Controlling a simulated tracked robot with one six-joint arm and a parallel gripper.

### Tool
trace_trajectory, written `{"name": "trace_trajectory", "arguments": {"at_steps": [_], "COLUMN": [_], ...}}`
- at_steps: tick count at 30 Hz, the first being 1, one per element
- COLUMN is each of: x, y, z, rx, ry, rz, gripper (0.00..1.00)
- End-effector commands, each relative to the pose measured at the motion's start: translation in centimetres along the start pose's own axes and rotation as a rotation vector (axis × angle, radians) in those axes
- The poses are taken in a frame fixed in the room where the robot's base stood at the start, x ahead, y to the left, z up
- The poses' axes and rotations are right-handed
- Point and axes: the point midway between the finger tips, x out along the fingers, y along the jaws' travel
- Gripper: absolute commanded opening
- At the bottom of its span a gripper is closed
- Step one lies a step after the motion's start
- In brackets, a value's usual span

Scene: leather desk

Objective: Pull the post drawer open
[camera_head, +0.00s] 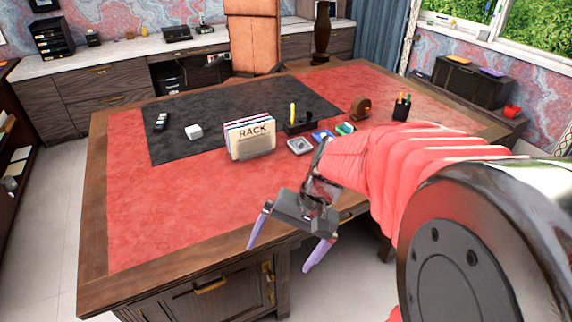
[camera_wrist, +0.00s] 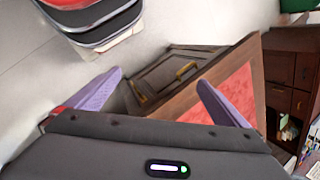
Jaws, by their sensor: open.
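My gripper (camera_head: 279,258) is open and empty, with its two purple fingers apart in front of the desk's front edge. The wrist view shows both fingers too (camera_wrist: 160,77). No drawer in view carries a readable post label, so I cannot tell which one is the post drawer. The desk's dark wood front has a panel with a brass handle (camera_head: 210,287), below and left of my gripper. A brass handle also shows in the wrist view (camera_wrist: 186,71), apart from the fingers. No desk drawer visibly stands open. My arm hides part of the desk front.
The red leather desk top (camera_head: 190,225) holds a file rack (camera_head: 250,138), a white cube (camera_head: 193,132), a pen cup (camera_head: 402,107) and a tape dispenser (camera_head: 361,107). A black drawer stack (camera_head: 52,38) stands on the back counter. The floor left of the desk is clear.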

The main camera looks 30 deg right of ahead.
Motion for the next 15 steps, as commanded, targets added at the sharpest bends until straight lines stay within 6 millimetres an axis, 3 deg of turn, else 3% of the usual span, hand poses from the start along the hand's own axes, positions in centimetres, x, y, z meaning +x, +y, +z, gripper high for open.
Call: {"name": "trace_trajectory", "arguments": {"at_steps": [15], "x": [4.5], "y": [3.5], "z": [-6.0], "rx": [0.444], "ry": [-0.217], "rz": [-0.249], "gripper": [0.99]}}
